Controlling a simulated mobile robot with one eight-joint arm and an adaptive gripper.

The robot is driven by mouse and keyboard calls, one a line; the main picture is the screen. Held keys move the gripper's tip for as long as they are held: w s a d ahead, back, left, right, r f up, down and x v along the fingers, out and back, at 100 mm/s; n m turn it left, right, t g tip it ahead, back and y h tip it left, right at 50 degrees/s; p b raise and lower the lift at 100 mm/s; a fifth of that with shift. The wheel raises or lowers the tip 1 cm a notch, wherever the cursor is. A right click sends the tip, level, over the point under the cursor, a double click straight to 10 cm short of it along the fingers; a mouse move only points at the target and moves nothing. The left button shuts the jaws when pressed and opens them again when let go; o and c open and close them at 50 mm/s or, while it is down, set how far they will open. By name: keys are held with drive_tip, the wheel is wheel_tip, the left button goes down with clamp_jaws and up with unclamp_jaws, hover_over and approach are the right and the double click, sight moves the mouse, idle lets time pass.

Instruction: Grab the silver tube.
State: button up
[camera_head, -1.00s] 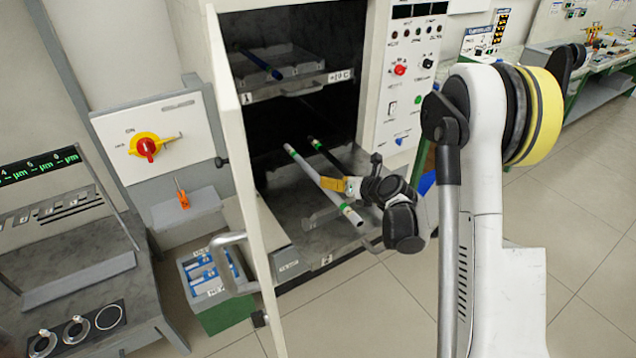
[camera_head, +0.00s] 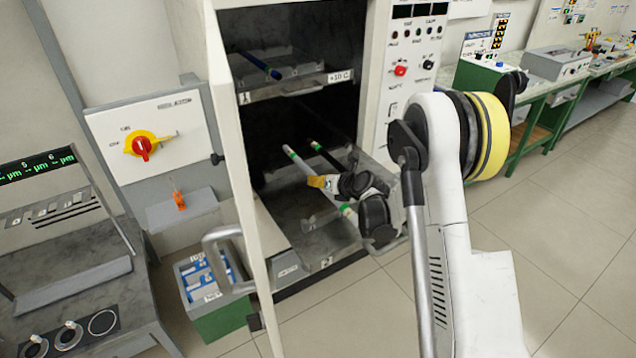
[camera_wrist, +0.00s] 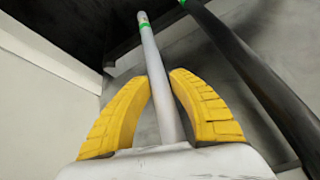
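The silver tube (camera_head: 295,159), with green bands, lies lengthwise on the lower shelf of the open cabinet, one end toward the front. In the wrist view the silver tube (camera_wrist: 158,75) runs between the two yellow fingers of my gripper (camera_wrist: 160,80). The fingers stand close on either side, with a narrow gap at the right tip. I see no clear grip on the tube; the fingers' undersides are hidden. In the head view my gripper (camera_head: 322,182) is over the tube's front half and hides part of it.
A dark tube (camera_head: 322,153) with a green band lies close to the right, also in the wrist view (camera_wrist: 245,75). A blue rod (camera_head: 262,66) is on the upper shelf (camera_head: 300,84). The open cabinet door (camera_head: 243,190) stands at the left, the control panel (camera_head: 405,60) at the right.

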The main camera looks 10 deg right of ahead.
clamp_jaws()
drive_tip(key=shift+r, duration=0.1)
